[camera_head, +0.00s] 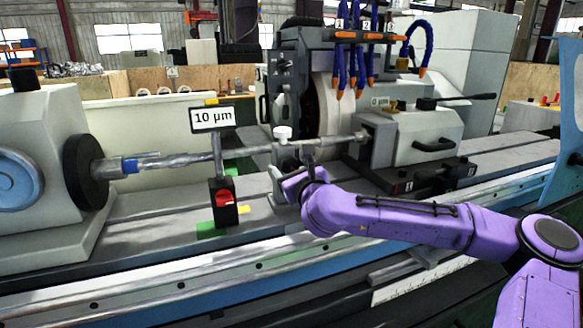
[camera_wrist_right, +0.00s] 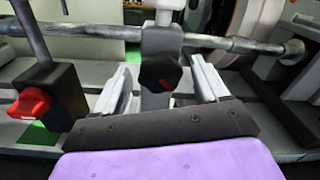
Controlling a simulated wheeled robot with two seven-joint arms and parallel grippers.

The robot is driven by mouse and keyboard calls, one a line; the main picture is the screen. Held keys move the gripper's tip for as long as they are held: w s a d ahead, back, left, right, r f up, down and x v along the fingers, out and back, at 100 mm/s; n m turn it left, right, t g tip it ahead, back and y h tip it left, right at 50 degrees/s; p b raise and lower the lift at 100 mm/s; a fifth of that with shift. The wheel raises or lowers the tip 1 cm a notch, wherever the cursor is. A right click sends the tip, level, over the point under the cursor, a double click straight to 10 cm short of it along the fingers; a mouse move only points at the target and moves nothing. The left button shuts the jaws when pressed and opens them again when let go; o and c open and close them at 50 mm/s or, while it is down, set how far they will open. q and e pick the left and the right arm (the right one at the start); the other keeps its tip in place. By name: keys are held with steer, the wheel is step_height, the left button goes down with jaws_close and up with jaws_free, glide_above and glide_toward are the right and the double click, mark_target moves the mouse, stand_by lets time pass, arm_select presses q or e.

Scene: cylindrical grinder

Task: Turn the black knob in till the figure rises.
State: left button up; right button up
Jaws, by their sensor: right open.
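The black knob (camera_wrist_right: 160,72) shows in the right wrist view, with a small red mark on its right side. It sits on the front of a grey upright block (camera_wrist_right: 162,42). My right gripper (camera_wrist_right: 163,82) is open, with one finger on each side of the knob and a gap between. In the head view my right gripper (camera_head: 291,178) is in front of the grey post, and the knob is hard to make out there. The figure on the white sign (camera_head: 212,118) reads 10 µm. My left gripper is not in view.
A black box with a red switch (camera_head: 223,201) stands left of my right gripper; the red switch also shows in the wrist view (camera_wrist_right: 30,104). A long grey shaft (camera_head: 190,158) runs behind. The purple arm, mine, comes in from the right over the machine bed.

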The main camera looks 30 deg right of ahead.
steer(key=c, duration=1.1)
steer(key=shift+f+m+b, duration=0.15)
steer(key=shift+m+b, duration=0.15)
steer(key=shift+b, duration=0.4)
steer(key=m+b, duration=0.4)
steer(key=b, duration=0.3)
steer(key=shift+f+m, duration=0.1)
steer(key=shift+m, duration=0.2)
steer(key=shift+r+m+b, duration=0.2)
steer(key=shift+m+b, duration=0.6)
steer(key=shift+b, duration=0.15)
steer(key=o, duration=1.1)
steer(key=b+v, duration=0.2)
steer(key=v, duration=0.8)
steer(key=shift+s, duration=0.25)
steer(key=shift+a, duration=0.1)
